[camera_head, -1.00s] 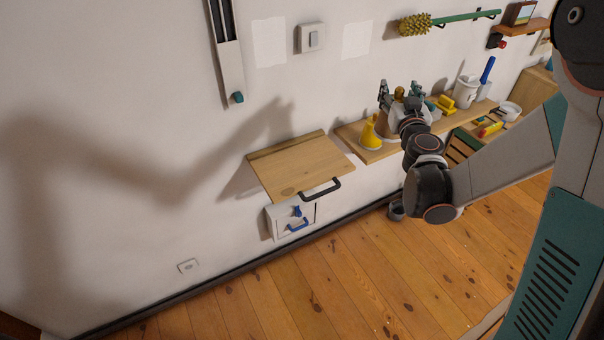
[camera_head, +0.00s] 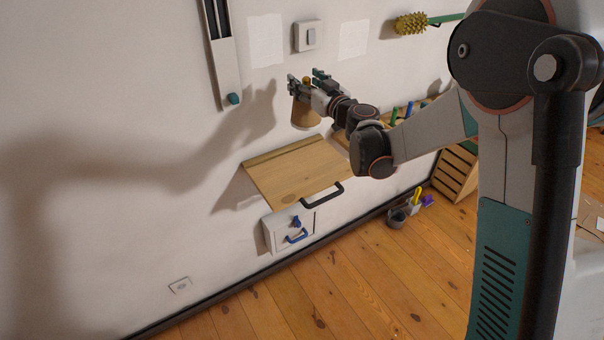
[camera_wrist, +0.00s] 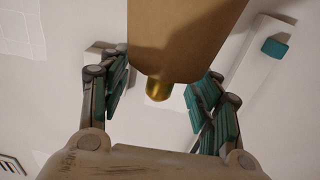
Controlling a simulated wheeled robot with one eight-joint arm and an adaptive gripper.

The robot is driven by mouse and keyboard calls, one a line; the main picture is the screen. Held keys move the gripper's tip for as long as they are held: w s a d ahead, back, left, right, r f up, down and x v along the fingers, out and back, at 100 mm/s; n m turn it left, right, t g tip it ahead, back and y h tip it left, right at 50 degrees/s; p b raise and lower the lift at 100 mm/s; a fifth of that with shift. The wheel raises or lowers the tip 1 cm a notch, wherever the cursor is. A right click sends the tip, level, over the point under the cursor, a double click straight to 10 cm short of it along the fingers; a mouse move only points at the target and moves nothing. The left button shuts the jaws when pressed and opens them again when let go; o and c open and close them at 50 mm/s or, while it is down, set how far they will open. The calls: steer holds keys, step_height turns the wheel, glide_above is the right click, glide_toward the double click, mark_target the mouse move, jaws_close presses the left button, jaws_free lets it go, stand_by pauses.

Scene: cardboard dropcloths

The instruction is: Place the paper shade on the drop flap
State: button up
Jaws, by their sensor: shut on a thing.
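The paper shade (camera_head: 304,115) is a tan paper piece with a brass knob on top. My gripper (camera_head: 305,83) is shut on it, around the knob end, and holds it in the air near the wall. In the wrist view the shade (camera_wrist: 185,35) fills the top middle, its brass knob between the teal-padded fingers of my gripper (camera_wrist: 160,88). The drop flap (camera_head: 297,172) is a wooden board on the wall, folded out, with a black handle at its front edge. Its visible top is bare. The shade hangs above the flap's back right part, clear of it.
A white box (camera_head: 280,232) with a blue handle is on the wall below the flap. A grey wall rail (camera_head: 222,60) with a teal knob is at upper left. My arm partly hides the shelf to the right. A grey cup (camera_head: 396,218) stands on the floor.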

steer(key=shift+a+f, duration=0.15)
steer(key=shift+a, duration=0.3)
step_height(320, 180, down, 20)
steer(key=b, duration=0.7)
steer(key=shift+r, duration=0.25)
steer(key=o, duration=0.8)
steer(key=shift+f, duration=0.1)
steer(key=shift+o, duration=0.2)
